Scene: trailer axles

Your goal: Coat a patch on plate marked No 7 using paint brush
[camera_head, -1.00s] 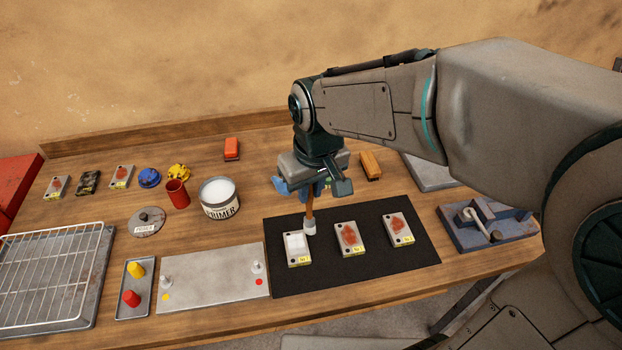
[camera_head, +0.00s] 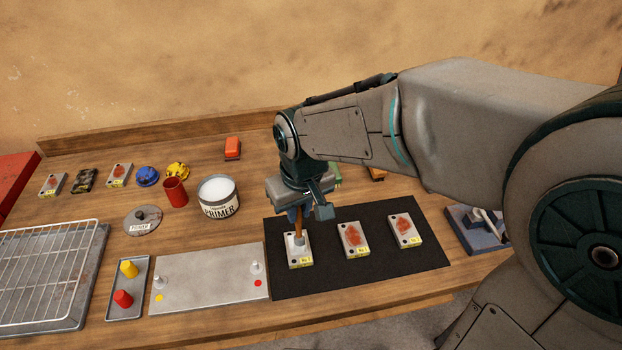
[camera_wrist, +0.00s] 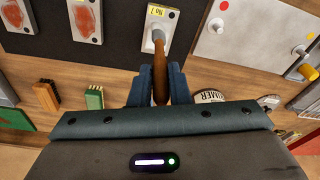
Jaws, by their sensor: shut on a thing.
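My gripper (camera_head: 298,211) is shut on the brown handle of the paint brush (camera_head: 299,228), which points down. In the wrist view, the blue jaws (camera_wrist: 154,86) stand either side of the brush handle (camera_wrist: 160,72). The pale brush head is over the leftmost plate (camera_head: 300,260) on the black mat and appears to touch its face. In the wrist view this plate (camera_wrist: 175,37) has a yellow label that appears to read No 7. The plate's visible face is whitish; the brush and gripper hide part of it. The open primer can (camera_head: 220,208) holds white paint.
Two plates with red-brown patches (camera_head: 354,240) (camera_head: 405,231) lie right of it on the black mat (camera_head: 335,281). A metal sheet with small pegs (camera_head: 210,280), a can lid (camera_head: 141,220), a red cup (camera_head: 175,192) and a wire rack (camera_head: 45,270) are left.

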